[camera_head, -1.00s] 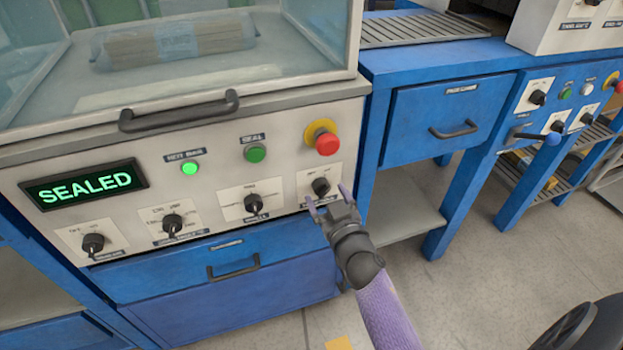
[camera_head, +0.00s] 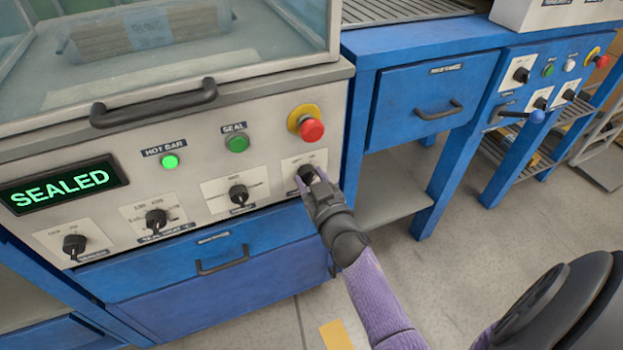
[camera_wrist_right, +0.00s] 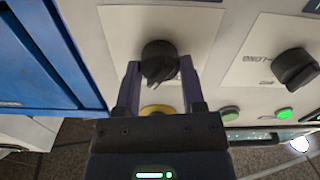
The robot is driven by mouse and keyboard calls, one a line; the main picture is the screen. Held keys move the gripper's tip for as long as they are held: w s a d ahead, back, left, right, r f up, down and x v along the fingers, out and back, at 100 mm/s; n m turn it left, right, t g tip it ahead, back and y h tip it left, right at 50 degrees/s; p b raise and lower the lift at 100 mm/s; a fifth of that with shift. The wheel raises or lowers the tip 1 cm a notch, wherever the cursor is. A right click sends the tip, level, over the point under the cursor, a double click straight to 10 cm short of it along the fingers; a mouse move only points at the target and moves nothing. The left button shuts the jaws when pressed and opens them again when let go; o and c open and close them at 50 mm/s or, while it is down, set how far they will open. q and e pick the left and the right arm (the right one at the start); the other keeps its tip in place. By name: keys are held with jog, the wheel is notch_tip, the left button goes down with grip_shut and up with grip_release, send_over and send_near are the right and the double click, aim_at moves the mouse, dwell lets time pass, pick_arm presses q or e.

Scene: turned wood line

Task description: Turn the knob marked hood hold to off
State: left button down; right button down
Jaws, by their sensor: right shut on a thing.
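A black rotary knob (camera_head: 306,173) sits on a white plate at the right end of the sealing machine's front panel, below the red stop button. My right gripper (camera_head: 315,184) is at this knob, its two purple fingers shut on its sides. In the right wrist view the same knob (camera_wrist_right: 159,60) lies between the fingertips of the gripper (camera_wrist_right: 160,80). Its label is mostly covered by the gripper, so I cannot read whether it says hood hold. The knob's exact setting is hard to tell. My left gripper is not in view.
Three more black knobs stand left of it, the nearest (camera_head: 239,195) well clear. Above are the red stop button (camera_head: 311,129), green seal button (camera_head: 237,143) and lit hot bar lamp (camera_head: 170,162). The display (camera_head: 62,189) reads SEALED. A blue drawer (camera_head: 215,260) lies below.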

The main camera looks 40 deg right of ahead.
jog(key=shift+n, duration=1.2)
jog(key=n, duration=0.6)
jog(key=shift+f, duration=0.1)
jog(key=shift+n+b, duration=0.3)
jog(key=shift+n, duration=0.8)
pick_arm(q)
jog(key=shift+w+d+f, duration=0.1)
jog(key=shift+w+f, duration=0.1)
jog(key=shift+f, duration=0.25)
pick_arm(e)
jog(key=shift+n, duration=0.6)
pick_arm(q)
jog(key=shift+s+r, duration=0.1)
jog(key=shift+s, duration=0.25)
pick_arm(e)
jog(key=shift+c, duration=1.3)
grip_release()
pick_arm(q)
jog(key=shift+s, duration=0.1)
pick_arm(e)
jog(key=shift+o, duration=0.4)
